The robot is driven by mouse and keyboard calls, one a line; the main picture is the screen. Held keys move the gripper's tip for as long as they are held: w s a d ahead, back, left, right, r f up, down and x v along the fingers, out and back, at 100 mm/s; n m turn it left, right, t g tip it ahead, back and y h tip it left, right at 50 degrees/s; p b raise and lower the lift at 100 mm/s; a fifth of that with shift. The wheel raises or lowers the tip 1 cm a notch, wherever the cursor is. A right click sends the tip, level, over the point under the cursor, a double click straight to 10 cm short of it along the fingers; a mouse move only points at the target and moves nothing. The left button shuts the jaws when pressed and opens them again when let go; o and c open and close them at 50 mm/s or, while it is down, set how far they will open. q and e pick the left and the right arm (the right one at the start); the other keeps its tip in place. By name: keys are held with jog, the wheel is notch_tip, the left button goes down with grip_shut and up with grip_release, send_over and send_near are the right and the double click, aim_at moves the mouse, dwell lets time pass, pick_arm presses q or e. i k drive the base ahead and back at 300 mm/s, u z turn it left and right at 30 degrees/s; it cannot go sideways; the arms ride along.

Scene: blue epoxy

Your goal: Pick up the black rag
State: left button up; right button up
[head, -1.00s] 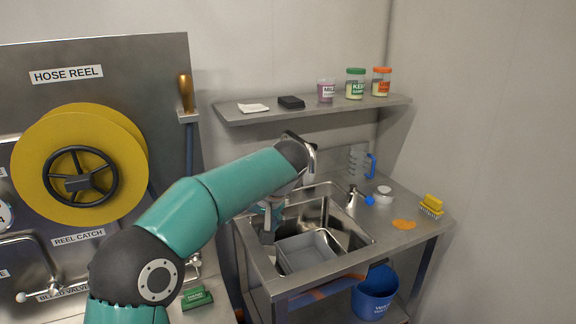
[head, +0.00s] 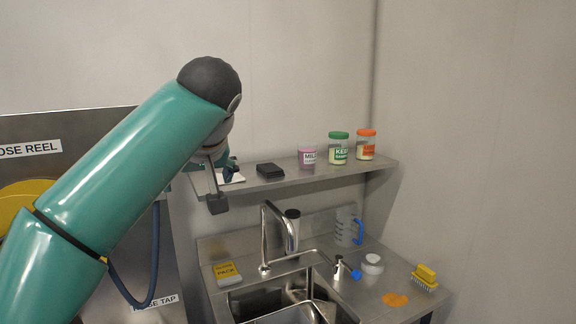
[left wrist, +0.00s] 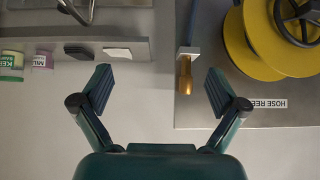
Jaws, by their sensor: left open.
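The black rag (head: 270,170) lies folded on the wall shelf, between a white cloth (head: 238,178) and a pink jar. It also shows in the left wrist view (left wrist: 82,52), at the upper left, beside the white cloth (left wrist: 117,53). My left gripper (head: 222,187) is at the shelf's left end, left of the black rag and in front of the white cloth, which it partly hides. In the left wrist view the fingers of my left gripper (left wrist: 158,90) are wide apart with nothing between them. My right gripper is not in view.
On the shelf (head: 295,171) right of the rag stand a pink jar (head: 307,158), a green-lidded jar (head: 338,150) and an orange-lidded jar (head: 366,146). A tall tap (head: 265,240) rises from the sink below. The hose reel (left wrist: 262,45) hangs left of the shelf.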

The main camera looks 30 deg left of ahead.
aim_at(270, 170)
jog(key=i, duration=1.15)
jog(key=u, duration=0.1)
